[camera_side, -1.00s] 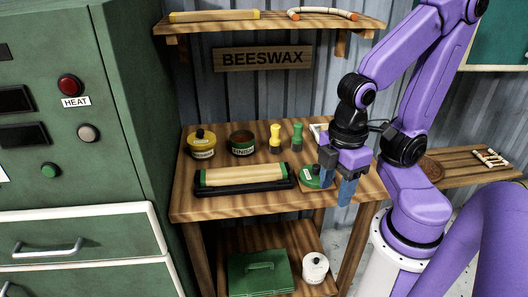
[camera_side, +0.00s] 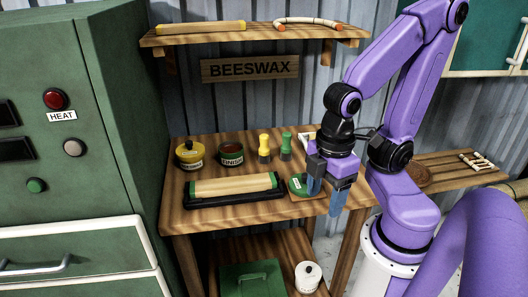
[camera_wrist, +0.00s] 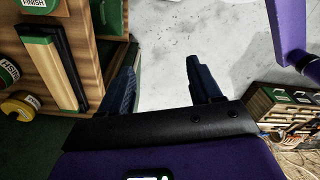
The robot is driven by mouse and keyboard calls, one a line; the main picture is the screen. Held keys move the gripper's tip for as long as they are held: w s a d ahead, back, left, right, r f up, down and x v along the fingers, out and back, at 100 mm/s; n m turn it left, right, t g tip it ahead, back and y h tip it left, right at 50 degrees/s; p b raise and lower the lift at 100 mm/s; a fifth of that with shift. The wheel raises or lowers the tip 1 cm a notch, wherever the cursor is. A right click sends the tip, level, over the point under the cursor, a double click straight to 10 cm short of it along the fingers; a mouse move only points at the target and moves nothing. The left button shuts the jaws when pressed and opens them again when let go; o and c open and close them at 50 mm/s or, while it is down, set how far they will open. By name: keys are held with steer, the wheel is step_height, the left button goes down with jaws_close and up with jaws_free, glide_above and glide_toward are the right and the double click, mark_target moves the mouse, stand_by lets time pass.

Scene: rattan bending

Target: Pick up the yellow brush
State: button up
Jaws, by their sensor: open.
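The yellow brush (camera_side: 264,148) stands upright on the wooden bench, yellow handle up, between the finish tin and the green brush (camera_side: 286,146). My gripper (camera_side: 326,198) is open and empty, pointing down at the bench's right front corner. It is to the right of the yellow brush and nearer the camera, well apart from it. In the wrist view my open fingers (camera_wrist: 160,68) have pale floor between them, and the yellow brush does not show there.
A yellow tin (camera_side: 190,155) and a finish tin (camera_side: 231,154) stand left of the brushes. A black tray (camera_side: 212,200) with a tan block lies in front. A green-lidded item (camera_side: 297,185) sits beside my gripper. A shelf (camera_side: 258,35) hangs above the bench.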

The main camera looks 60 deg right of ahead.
steer(key=w+m, duration=0.7)
steer(key=w, duration=0.5)
steer(key=m, duration=1.7)
glide_above(264, 136)
steer(key=shift+g+h, duration=0.3)
steer(key=f, duration=0.4)
steer(key=shift+w+a+f, duration=0.1)
steer(key=shift+w+a, duration=0.2)
steer(key=shift+w, duration=0.1)
steer(key=shift+d+f+m, duration=0.15)
steer(key=shift+d+m, duration=0.05)
steer(key=shift+m, duration=0.1)
steer(key=shift+d+f, duration=0.1)
steer(key=shift+f, duration=0.2)
steer(key=shift+s+d+f, duration=0.1)
steer(key=shift+s+f, duration=0.1)
steer(key=shift+f, duration=1.5)
steer(key=shift+s+f, duration=0.2)
steer(key=shift+f, duration=1.45)
steer(key=c, duration=1.1)
